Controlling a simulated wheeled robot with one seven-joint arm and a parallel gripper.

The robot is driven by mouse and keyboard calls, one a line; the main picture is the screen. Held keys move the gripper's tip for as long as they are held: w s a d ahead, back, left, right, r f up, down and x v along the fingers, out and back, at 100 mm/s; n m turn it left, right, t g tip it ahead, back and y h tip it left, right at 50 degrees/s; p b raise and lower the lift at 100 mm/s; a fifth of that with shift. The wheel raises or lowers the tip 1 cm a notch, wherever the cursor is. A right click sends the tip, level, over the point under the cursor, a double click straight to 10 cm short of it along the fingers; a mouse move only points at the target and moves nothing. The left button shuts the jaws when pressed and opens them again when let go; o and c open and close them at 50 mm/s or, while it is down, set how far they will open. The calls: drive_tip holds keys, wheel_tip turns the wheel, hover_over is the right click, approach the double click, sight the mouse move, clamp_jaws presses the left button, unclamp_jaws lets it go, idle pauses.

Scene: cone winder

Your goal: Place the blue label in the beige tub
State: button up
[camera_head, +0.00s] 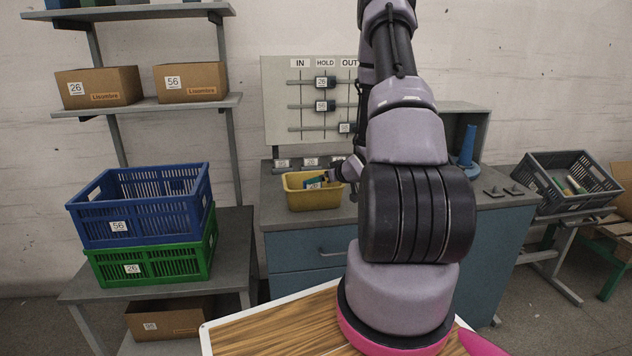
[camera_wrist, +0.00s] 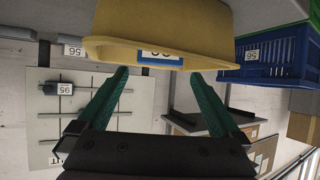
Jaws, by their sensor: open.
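The yellow-beige tub (camera_head: 300,200) stands on the grey bench top. It also fills the upper middle of the wrist view (camera_wrist: 150,25). The blue label (camera_wrist: 160,57), with a white numbered face, shows against the tub's rim there. In the head view the label (camera_head: 315,184) shows at the tub's opening; I cannot tell whether it rests on the bottom. My gripper (camera_wrist: 160,74) is open, its two green fingers spread with nothing between them. Its tips are close to the label and rim. In the head view my gripper (camera_head: 328,177) is at the tub's right side, partly hidden by my arm.
A board marked IN, HOLD, OUT (camera_head: 285,85) with numbered tags stands behind the bench. A blue crate (camera_head: 150,215) is stacked on a green crate (camera_head: 165,262) at left. A blue cone (camera_head: 467,148) and a grey crate (camera_head: 567,185) are at right. Bench space left of the tub is narrow.

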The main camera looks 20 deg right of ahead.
drive_tip(key=s+a+r+m+g+h, duration=0.15)
drive_tip(key=s+r, duration=0.25)
drive_tip(key=r, duration=0.7)
drive_tip(key=s+a+r+m+g+h, duration=0.15)
drive_tip(key=s+r, duration=0.25)
drive_tip(key=r, duration=0.8)
drive_tip(key=s+a+r+m+y, duration=0.1)
drive_tip(key=s+a+r, duration=0.2)
drive_tip(key=s+a, duration=0.2)
drive_tip(key=s+a+r+g+y, duration=0.1)
drive_tip(key=s+a+r, duration=0.3)
drive_tip(key=s, duration=0.5)
drive_tip(key=s+a+r+m+g+y, duration=0.1)
drive_tip(key=s+a+r, duration=0.3)
drive_tip(key=s+a, duration=0.3)
drive_tip(key=shift+s+r+m+y, duration=0.2)
drive_tip(key=shift+s+m+y, duration=0.15)
drive_tip(key=shift+s, duration=0.25)
